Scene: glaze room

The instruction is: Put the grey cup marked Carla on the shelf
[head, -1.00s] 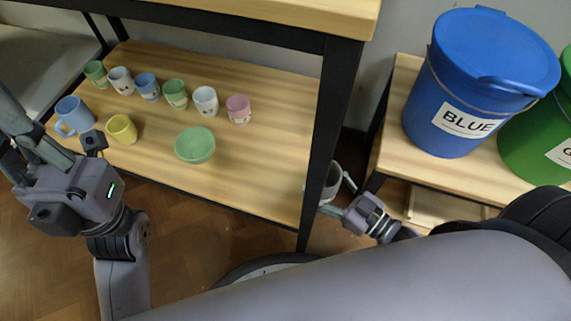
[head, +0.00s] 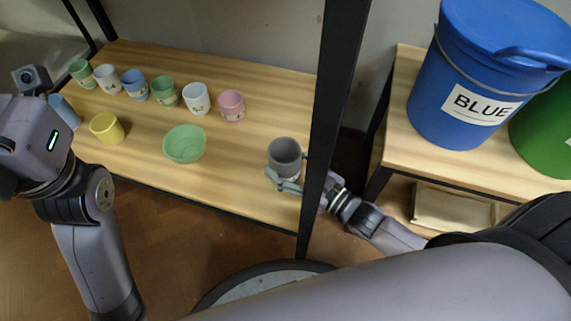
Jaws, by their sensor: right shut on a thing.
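A grey cup (head: 285,155) is held upright in my right gripper (head: 288,183), over the right end of the wooden shelf (head: 240,195), just left of the black post. I cannot tell whether its base touches the board, and no name on it is readable. The post hides part of my right gripper and wrist. My left arm is at the left edge of the head view; its fingers are out of the picture or hidden, so its opening does not show.
Green, white, blue and pink cups stand in a row at the back of the shelf, including a pink cup (head: 231,105). A yellow cup (head: 107,128), a blue mug (head: 64,111) and a green bowl (head: 184,144) stand nearer. The black post (head: 325,120) is close; a blue bucket (head: 470,100) stands right.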

